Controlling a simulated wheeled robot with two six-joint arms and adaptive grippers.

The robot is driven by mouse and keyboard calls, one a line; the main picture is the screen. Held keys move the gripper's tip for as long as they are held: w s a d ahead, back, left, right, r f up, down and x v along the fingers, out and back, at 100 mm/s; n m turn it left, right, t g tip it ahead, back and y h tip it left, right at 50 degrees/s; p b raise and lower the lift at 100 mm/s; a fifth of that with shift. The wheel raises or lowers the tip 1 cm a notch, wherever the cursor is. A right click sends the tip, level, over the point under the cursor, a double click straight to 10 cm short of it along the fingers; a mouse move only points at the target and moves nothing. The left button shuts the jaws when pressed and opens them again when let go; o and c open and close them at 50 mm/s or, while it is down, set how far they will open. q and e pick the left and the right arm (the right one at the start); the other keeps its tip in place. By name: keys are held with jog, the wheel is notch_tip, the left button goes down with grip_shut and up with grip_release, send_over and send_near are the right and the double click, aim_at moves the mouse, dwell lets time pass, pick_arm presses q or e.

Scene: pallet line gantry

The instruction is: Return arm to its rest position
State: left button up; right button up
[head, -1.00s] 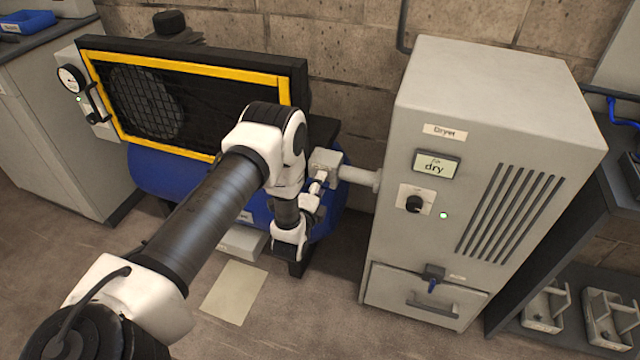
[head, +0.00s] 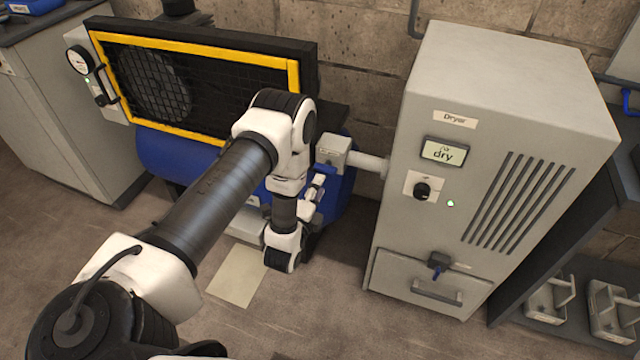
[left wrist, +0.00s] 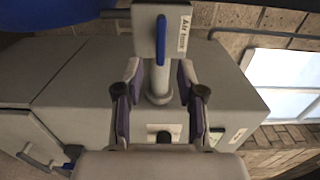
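My left arm comes in from the lower left of the head view and bends down at its far end. My left gripper (head: 317,186) is small and partly hidden there, just below and in front of a grey box (head: 333,150) on the pipe to the dryer. In the left wrist view its two fingers (left wrist: 160,78) stand apart with nothing between them. Beyond them is the grey box (left wrist: 147,32), with an "Air" label and a blue lever (left wrist: 161,40); the fingers look clear of it. My right gripper is not in view.
The grey dryer (head: 410,230), its display reading "dry", stands right of the arm. The blue tank (head: 170,160) and yellow-framed grille (head: 205,140) stand behind it. A grey cabinet (head: 60,130) is at left. Floor around the pale sheet (head: 235,277) is open.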

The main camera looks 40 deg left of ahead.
pick_arm(q)
jog(key=d+r+g+h+p, duration=0.1)
jog(key=d+r+h+p, duration=0.1)
jog(key=d+r+p, duration=0.4)
jog(key=s+d+f+n+g, duration=0.2)
jog(key=s+n+g, duration=0.3)
jog(key=s, duration=0.5)
jog(key=s+d+f+n+g+h+p, duration=0.1)
jog(key=s+f+n+g, duration=0.2)
jog(key=s, duration=0.7)
jog(key=s+d+f+n+g+h+p, duration=0.1)
jog(key=s+d+f+n+g, duration=0.1)
jog(key=s+n+g, duration=0.6)
jog(key=shift+s+d+f+g, duration=0.35)
jog(key=shift+s+f, duration=0.25)
jog(key=shift+s, duration=0.55)
